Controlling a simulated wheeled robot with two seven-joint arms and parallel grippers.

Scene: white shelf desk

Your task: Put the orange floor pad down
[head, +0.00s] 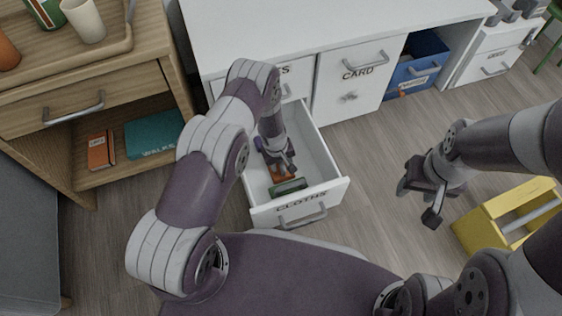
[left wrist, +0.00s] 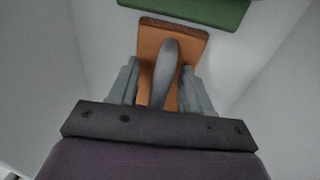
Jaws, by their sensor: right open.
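The orange floor pad (head: 284,175) lies inside the pulled-out drawer labelled CLOTHS (head: 337,184). In the left wrist view the orange pad (left wrist: 190,35) shows its grey handle (left wrist: 167,65) standing up from it. My left gripper (head: 282,164) reaches down into the drawer over the pad. In the left wrist view its fingers (left wrist: 160,80) stand on either side of the handle, with orange showing between the left finger and the handle, so it looks open. My right gripper (head: 418,201) is open and empty above the floor, right of the drawer.
A green pad (head: 288,187) lies beside the orange one, nearer the drawer front. A yellow carrier (head: 509,215) stands on the floor at right. A wooden cabinet (head: 100,95) stands at left. Drawer walls surround the left gripper. Floor between drawer and carrier is clear.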

